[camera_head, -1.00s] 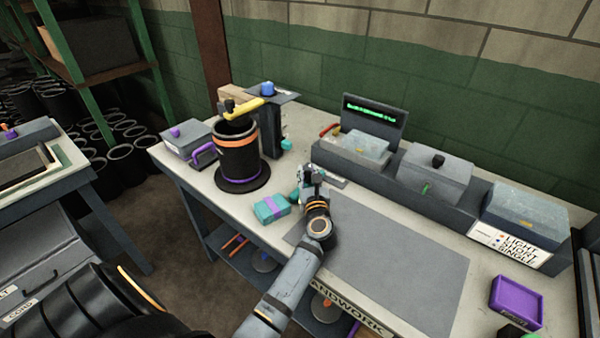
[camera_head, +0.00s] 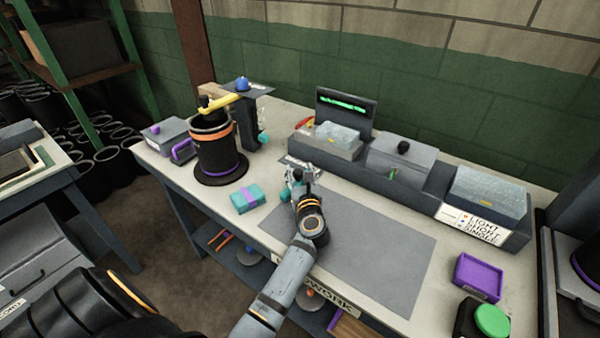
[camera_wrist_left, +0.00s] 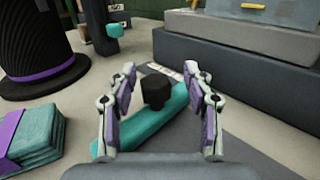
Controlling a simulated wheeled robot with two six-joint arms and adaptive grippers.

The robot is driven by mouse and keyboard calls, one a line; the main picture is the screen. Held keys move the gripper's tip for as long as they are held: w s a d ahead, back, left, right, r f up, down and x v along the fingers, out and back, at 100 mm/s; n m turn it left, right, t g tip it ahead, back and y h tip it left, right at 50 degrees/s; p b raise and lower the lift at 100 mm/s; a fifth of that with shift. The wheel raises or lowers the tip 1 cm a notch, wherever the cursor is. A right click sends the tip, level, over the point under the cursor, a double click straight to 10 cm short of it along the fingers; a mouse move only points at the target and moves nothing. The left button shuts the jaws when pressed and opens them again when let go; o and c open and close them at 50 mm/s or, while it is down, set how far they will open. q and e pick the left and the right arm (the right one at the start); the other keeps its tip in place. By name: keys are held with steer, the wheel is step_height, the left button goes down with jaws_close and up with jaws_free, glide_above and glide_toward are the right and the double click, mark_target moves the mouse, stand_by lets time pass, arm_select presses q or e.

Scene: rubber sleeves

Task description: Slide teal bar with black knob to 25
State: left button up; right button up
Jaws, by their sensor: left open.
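A teal bar (camera_wrist_left: 150,122) with a black knob (camera_wrist_left: 155,88) lies on the bench in the left wrist view, running obliquely from lower left to upper right. In the head view only a bit of the teal bar (camera_head: 286,191) shows beside my left gripper (camera_head: 302,174). My left gripper (camera_wrist_left: 168,92) is open, its two fingers on either side of the knob, with gaps to both. A pale marked strip (camera_wrist_left: 163,70) lies beyond the knob; its numbers are too small to read. My right gripper is not in view.
A black cylinder (camera_head: 215,150) on a round base and a teal bundle with a purple band (camera_head: 246,198) stand left of the gripper. A grey mat (camera_head: 375,250) lies flat to the right. Boxes in a dark rack (camera_head: 425,192) line the back.

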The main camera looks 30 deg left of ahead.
mark_target(300, 171)
arm_select(q)
steer(key=shift+a+r, duration=0.1)
steer(key=shift+r, duration=0.25)
step_height(300, 171, up, 9)
steer(key=shift+r, duration=0.2)
